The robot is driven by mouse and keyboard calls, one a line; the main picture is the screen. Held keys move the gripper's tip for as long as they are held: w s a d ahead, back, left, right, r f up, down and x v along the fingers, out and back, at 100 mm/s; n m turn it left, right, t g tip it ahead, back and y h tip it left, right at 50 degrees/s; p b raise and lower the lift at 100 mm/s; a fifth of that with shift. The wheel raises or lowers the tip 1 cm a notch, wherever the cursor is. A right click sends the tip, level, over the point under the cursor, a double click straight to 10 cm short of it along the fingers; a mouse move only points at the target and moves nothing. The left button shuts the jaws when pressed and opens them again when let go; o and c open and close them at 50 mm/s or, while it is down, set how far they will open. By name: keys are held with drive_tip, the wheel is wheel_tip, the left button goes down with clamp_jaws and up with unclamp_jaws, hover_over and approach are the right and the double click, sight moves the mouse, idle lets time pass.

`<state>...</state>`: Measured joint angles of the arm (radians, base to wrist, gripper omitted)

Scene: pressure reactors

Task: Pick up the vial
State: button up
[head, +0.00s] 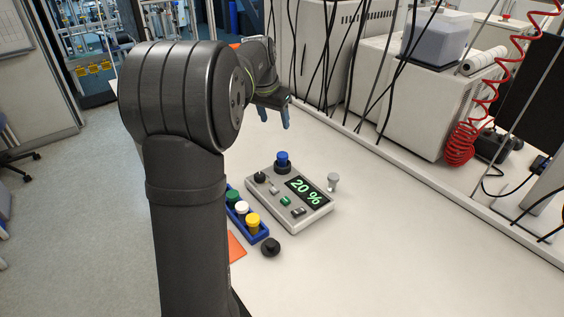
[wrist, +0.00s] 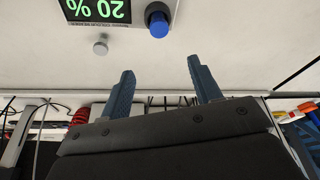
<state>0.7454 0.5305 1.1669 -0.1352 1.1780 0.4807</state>
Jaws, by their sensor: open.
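A vial with a blue cap (head: 283,157) stands upright in a dark round holder at the back corner of the grey device (head: 262,212). Its blue cap also shows in the wrist view (wrist: 158,28). Other capped vials, green (head: 233,196), white (head: 242,207) and yellow (head: 253,221), stand in a blue rack (head: 262,236) left of the device. My gripper (head: 274,116) is open and empty above the bench, behind the device in the head view. In the wrist view its two blue fingers (wrist: 163,78) are spread, with the blue cap beyond the gap between them.
The device display (head: 304,190) reads 20 %. Cables hang along the bench's back edge (head: 350,130). The bench to the right is clear.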

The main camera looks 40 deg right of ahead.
hover_over(283, 155)
drive_tip(key=a, duration=0.1)
wheel_tip(283, 155, down, 11)
drive_tip(key=shift+a+f, duration=0.1)
drive_tip(key=shift+a, duration=0.05)
drive_tip(key=shift+x, duration=2.8)
drive_tip(key=shift+s+a, duration=0.1)
drive_tip(key=shift+s, duration=0.05)
drive_tip(key=c, duration=1.1)
drive_tip(key=shift+c, duration=0.2)
